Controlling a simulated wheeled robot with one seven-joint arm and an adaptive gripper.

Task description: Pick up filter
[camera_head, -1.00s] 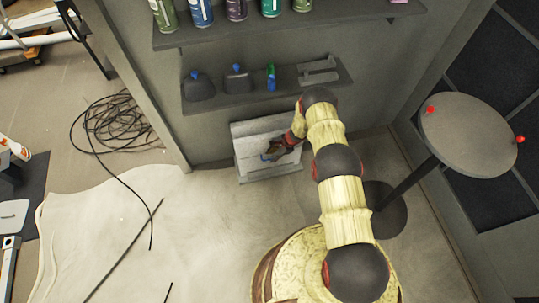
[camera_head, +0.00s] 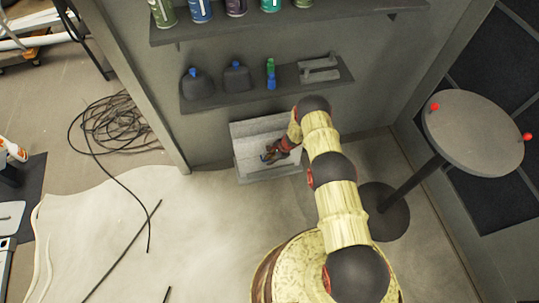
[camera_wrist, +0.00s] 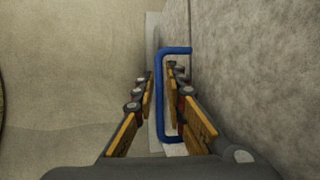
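The filter is a pale grey panel (camera_head: 255,128) low against the wall under the shelves, partly hidden behind my arm. In the head view my gripper (camera_head: 270,154) is at the front of the panel, small and dark.
An upper shelf (camera_head: 300,20) holds several spray bottles. A round table (camera_head: 470,130) stands to the right. Coiled cable (camera_head: 112,122) lies on the left floor.

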